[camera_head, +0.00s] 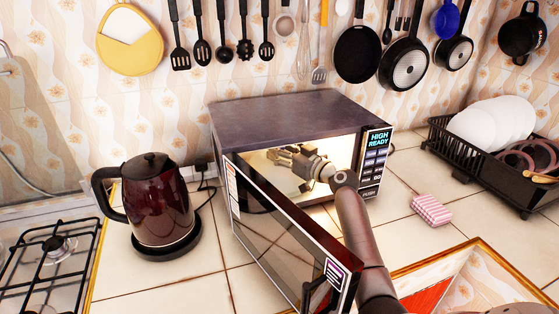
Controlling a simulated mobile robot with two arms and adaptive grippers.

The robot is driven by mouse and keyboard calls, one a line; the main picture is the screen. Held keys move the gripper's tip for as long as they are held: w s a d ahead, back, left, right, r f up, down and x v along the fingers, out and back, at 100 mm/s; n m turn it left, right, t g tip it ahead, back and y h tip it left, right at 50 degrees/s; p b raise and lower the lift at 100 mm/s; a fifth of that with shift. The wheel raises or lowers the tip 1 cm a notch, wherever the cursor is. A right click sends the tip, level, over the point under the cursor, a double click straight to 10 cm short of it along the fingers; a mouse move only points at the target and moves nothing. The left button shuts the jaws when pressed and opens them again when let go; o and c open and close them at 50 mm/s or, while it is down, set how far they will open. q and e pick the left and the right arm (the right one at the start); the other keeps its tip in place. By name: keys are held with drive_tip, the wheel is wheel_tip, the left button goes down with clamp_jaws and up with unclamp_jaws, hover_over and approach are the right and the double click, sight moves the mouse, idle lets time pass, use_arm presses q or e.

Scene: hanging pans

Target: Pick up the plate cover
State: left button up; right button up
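I cannot make out a plate cover with certainty in the head view. My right arm reaches up from the bottom and through the open front of the microwave (285,113). My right gripper (283,154) is inside the lit cavity, with its fingers pointing left. Whether the fingers are apart or closed is too small to tell, and I see nothing clearly held. The microwave door (280,225) stands open toward me and hides the lower left part of the cavity. My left gripper is not in view.
A dark red kettle (157,205) stands left of the microwave, beside a gas hob (50,260). Right are a pink-striped sponge (432,210), a black dish rack (470,160) with plates, and a sink (480,262). Pans and utensils hang along the wall.

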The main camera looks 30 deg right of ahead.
drive_tip(key=c, duration=1.1)
drive_tip(key=shift+r, duration=0.15)
